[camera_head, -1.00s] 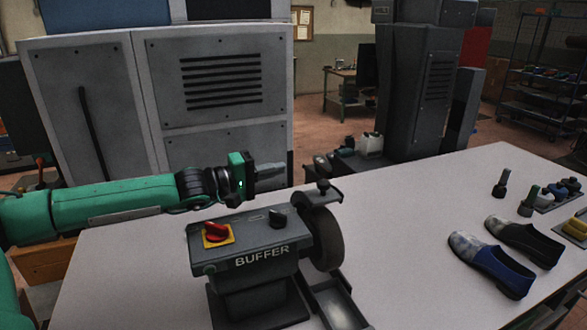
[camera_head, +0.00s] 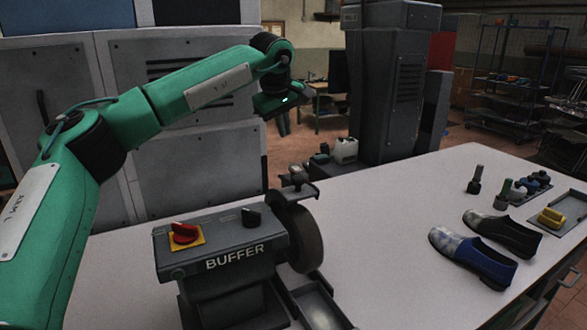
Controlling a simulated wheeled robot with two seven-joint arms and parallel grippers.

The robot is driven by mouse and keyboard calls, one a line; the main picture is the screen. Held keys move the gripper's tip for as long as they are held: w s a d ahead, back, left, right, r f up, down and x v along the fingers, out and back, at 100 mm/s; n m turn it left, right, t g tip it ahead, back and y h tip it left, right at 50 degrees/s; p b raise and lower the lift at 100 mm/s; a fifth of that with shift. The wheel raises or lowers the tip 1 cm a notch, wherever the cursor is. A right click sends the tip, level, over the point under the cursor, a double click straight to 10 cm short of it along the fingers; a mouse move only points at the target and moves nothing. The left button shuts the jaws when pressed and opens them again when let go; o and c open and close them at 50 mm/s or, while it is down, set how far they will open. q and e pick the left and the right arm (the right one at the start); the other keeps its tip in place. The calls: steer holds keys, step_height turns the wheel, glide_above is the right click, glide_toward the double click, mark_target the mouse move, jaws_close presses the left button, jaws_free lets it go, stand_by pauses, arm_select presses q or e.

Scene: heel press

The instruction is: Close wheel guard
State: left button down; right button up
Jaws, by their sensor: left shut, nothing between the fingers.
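The grey buffer machine (camera_head: 222,268) stands on the table, with a red switch (camera_head: 184,233) on a yellow plate and a black knob (camera_head: 251,216) on top. Its dark wheel (camera_head: 307,240) is at the right end. The wheel guard (camera_head: 291,192) is the dark piece with a small knob above the wheel; I cannot tell its exact angle. My left gripper (camera_head: 283,128) hangs above the guard, pointing down, shut and empty, apart from it. My right gripper is not in view.
Two shoes (camera_head: 474,257) lie on the table (camera_head: 390,225) at the right, near dark upright tools (camera_head: 476,180) and a yellow block (camera_head: 551,217) in a tray. A grey tray (camera_head: 316,303) sits under the wheel. Tall grey cabinets stand behind.

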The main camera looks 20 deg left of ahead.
arm_select(q)
steer(key=s+d+r+m+g+y, duration=0.1)
steer(key=s+d+r+g, duration=0.25)
steer(key=s+r, duration=0.25)
steer(key=p, duration=0.3)
glide_above(294, 189)
step_height(294, 189, down, 11)
steer(key=shift+s+f, duration=0.1)
steer(key=shift+s, duration=0.05)
steer(key=shift+f, duration=0.15)
